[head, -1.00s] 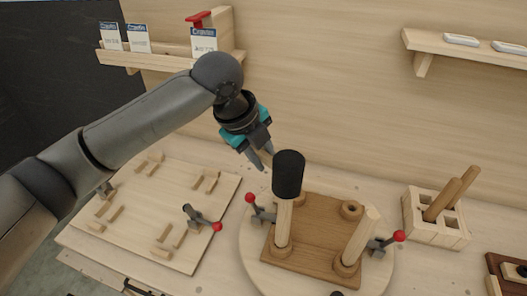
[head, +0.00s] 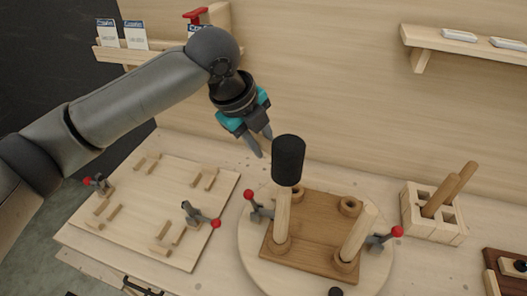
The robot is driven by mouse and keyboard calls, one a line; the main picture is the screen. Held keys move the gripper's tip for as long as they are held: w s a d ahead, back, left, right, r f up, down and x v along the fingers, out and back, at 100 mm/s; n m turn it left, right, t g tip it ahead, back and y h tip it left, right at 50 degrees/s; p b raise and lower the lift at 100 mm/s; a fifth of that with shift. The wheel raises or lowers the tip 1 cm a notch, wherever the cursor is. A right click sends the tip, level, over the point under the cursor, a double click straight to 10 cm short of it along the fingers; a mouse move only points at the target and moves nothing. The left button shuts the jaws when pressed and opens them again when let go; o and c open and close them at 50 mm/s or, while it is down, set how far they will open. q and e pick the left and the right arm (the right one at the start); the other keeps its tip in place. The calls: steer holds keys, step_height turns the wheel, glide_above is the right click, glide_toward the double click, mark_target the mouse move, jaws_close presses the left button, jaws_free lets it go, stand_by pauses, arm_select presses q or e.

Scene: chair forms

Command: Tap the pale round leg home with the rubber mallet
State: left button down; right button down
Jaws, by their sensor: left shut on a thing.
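The rubber mallet's black head (head: 288,160) is over the top of a pale round leg (head: 283,215), whose upper end it hides; I cannot tell whether they touch. My left gripper (head: 262,146) is shut on the mallet, just left of and behind the head; the handle is mostly hidden. The leg stands upright in a socket at the front left of the brown seat board (head: 313,226). A second pale leg (head: 358,233) stands in the front right socket. A back socket ring (head: 350,206) is empty. My right gripper is not in view.
The seat lies on a round pale disc (head: 254,261) between red-tipped clamps (head: 258,207) and (head: 384,238). A block with brown rods (head: 433,228) stands at right. A pegged board (head: 128,211) lies at left. Shelves (head: 468,45) are on the back wall.

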arm_select(q)
steer(key=shift+r, duration=0.1)
stand_by(0.3)
step_height(320, 180, down, 6)
steer(key=b, duration=0.2)
steer(key=shift+s, duration=0.1)
step_height(320, 180, up, 5)
steer(key=p, duration=0.5)
steer(key=shift+p, duration=0.3)
